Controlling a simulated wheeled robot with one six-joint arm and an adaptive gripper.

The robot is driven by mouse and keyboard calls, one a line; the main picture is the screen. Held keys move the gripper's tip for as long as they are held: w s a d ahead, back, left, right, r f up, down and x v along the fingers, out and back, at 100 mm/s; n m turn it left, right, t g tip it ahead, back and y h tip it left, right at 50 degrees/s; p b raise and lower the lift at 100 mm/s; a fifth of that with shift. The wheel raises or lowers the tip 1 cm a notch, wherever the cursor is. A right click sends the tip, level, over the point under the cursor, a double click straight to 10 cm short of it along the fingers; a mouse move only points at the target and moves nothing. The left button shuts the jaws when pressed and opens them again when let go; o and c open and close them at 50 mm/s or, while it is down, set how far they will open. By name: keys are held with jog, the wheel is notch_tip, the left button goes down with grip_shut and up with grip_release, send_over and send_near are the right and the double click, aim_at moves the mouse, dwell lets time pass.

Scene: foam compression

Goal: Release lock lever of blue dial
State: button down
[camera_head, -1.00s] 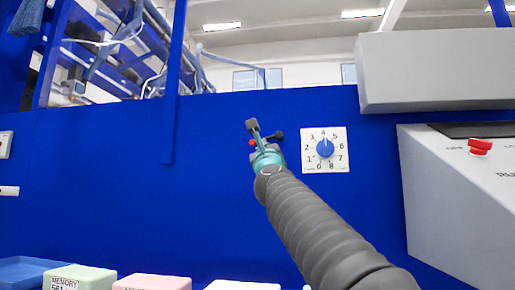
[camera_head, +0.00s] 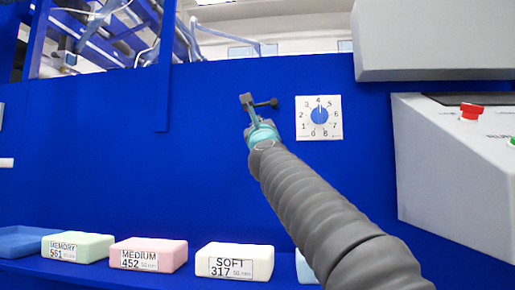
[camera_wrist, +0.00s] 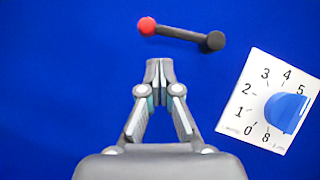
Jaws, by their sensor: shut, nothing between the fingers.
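The blue dial (camera_head: 319,115) sits on a white numbered plate on the blue panel. It also shows at the right of the wrist view (camera_wrist: 287,112). Its pointer is near 4 in the head view. To its left is the lock lever, a dark bar (camera_wrist: 181,33) with a red ball at its left end and a black knob at its right. In the head view its black end (camera_head: 272,103) shows beside my gripper (camera_head: 246,99); the red ball is hidden. My gripper (camera_wrist: 159,66) is shut and empty, below the lever in the wrist view, with a visible gap.
Foam blocks labelled MEMORY (camera_head: 84,247), MEDIUM (camera_head: 148,256) and SOFT (camera_head: 235,262) lie along a ledge below, with a blue tray (camera_head: 22,241) at the left. A grey machine with a red button (camera_head: 471,111) stands at the right. The panel left of the lever is clear.

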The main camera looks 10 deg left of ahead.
jog(key=a+f+v, duration=0.1)
jog(key=v, duration=1)
jog(key=shift+w, duration=0.2)
dwell(0.4)
